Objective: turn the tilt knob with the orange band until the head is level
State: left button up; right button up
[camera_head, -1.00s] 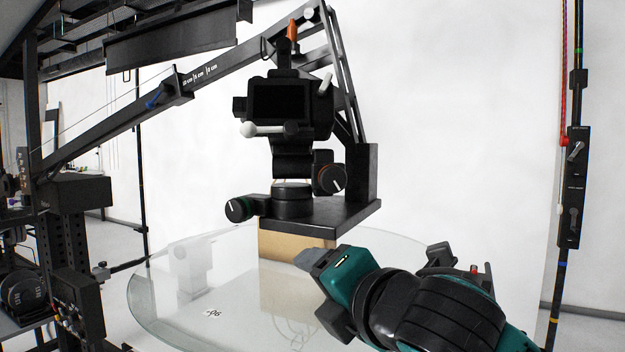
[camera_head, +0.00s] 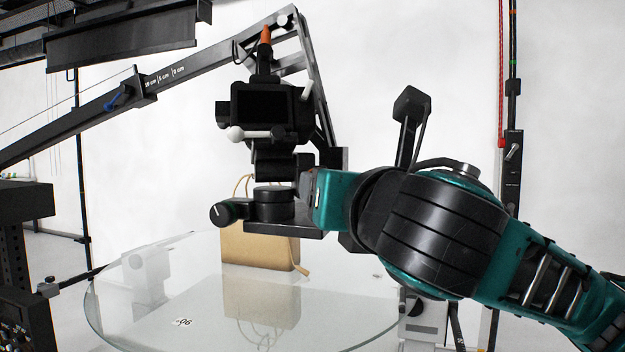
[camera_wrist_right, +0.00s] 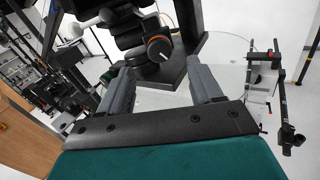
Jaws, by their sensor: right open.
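The tilt knob (camera_wrist_right: 158,48), a dark disc with an orange band and a white pointer line, shows in the right wrist view. It is hidden behind my right gripper in the head view. My right gripper (camera_wrist_right: 160,68) is open, with one finger on each side below the knob; it appears short of the knob, and I see no contact. In the head view my right gripper (camera_head: 308,187) is at the right side of the black head (camera_head: 262,108) with its dark screen. I cannot tell whether the head is exactly level. My left gripper is out of view.
A second knob (camera_head: 222,213) sticks out left of the head's base. The black platform (camera_head: 290,230) stands above a round glass turntable (camera_head: 150,315) with a tan bag (camera_head: 245,249) on it. A long boom (camera_head: 175,75) slopes behind the head.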

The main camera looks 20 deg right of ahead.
jog(key=w, duration=0.7)
jog(key=shift+w+d+p, duration=0.2)
jog(key=shift+w+p, duration=0.15)
jog(key=shift+w, duration=0.05)
jog(key=shift+c, duration=0.2)
jog(key=c, duration=1)
jog(key=shift+m, duration=0.4)
jog(key=m, duration=2.9)
jog(key=shift+f, duration=0.25)
